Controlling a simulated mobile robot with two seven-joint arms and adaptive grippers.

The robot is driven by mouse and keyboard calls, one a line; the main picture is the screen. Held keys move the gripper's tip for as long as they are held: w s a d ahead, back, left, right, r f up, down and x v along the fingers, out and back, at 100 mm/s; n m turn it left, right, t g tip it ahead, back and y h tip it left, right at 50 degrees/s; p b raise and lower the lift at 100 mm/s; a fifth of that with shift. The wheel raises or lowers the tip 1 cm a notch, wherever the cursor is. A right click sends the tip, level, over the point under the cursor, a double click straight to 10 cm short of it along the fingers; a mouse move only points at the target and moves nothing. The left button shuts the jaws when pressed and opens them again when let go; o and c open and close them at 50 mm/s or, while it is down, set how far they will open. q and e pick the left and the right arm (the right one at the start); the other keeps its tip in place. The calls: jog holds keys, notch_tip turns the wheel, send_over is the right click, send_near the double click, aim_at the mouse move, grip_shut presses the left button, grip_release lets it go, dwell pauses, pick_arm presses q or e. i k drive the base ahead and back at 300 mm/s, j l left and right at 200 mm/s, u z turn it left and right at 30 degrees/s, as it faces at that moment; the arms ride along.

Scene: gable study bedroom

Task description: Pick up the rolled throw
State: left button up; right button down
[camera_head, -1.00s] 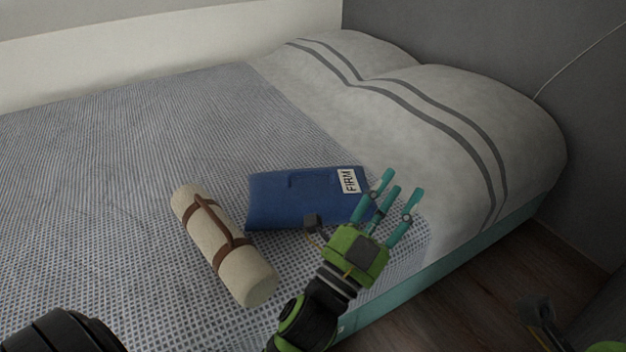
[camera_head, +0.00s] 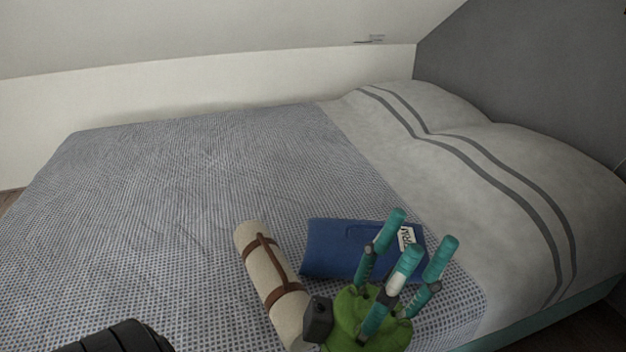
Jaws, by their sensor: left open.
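The rolled throw (camera_head: 262,262) is a cream roll with brown straps and a carry handle. It lies on the bed in the lower middle of the head view, its near end partly hidden by my left gripper. My left gripper (camera_head: 408,250), green with teal fingers, is open and empty. It shows to the right of the throw's near end, in front of the blue item. I cannot tell whether it touches the throw. My right gripper is not in view.
A blue folded item (camera_head: 335,248) with a white label lies right of the throw, partly behind my fingers. The bed (camera_head: 200,185) has a blue-grey checked cover and striped pillows (camera_head: 480,150). A sloped ceiling (camera_head: 220,35) is above. The cover left of the throw is clear.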

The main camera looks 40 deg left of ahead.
aim_at(286, 300)
jog(key=u, duration=1.6)
jog(key=l, duration=0.5)
